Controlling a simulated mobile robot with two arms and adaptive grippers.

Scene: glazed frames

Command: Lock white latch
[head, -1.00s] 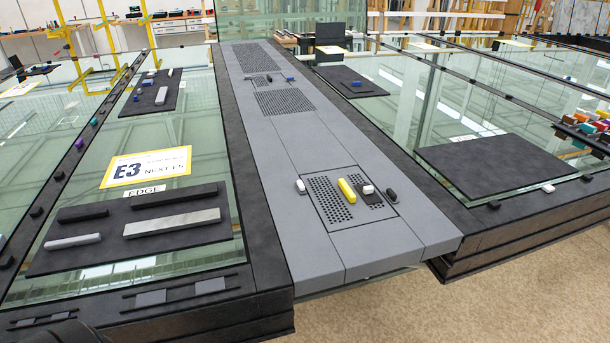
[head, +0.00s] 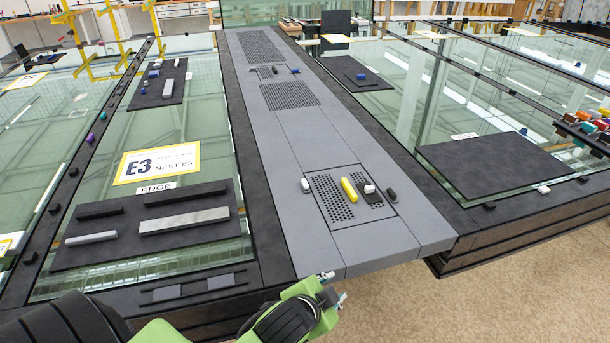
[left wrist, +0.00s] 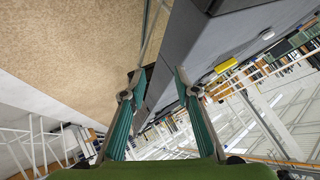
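A small white latch-like piece (head: 305,185) stands at the left edge of a perforated panel (head: 334,217) on the grey centre strip. A second white piece (head: 369,189) sits on a dark perforated block at the right of that panel. I cannot tell which one is the task's latch, or its lock state. My left gripper (head: 333,287) is in front of the strip's near edge, below and apart from both pieces. In the left wrist view, its two fingers (left wrist: 154,92) are spread with nothing between them. My right gripper is not in view.
A yellow bar (head: 349,189) lies between the white pieces; it also shows in the left wrist view (left wrist: 226,65). A black piece (head: 390,194) is at the panel's right. Dark boards with bars (head: 148,244) flank the strip on the left. Open floor (head: 480,300) lies at the right front.

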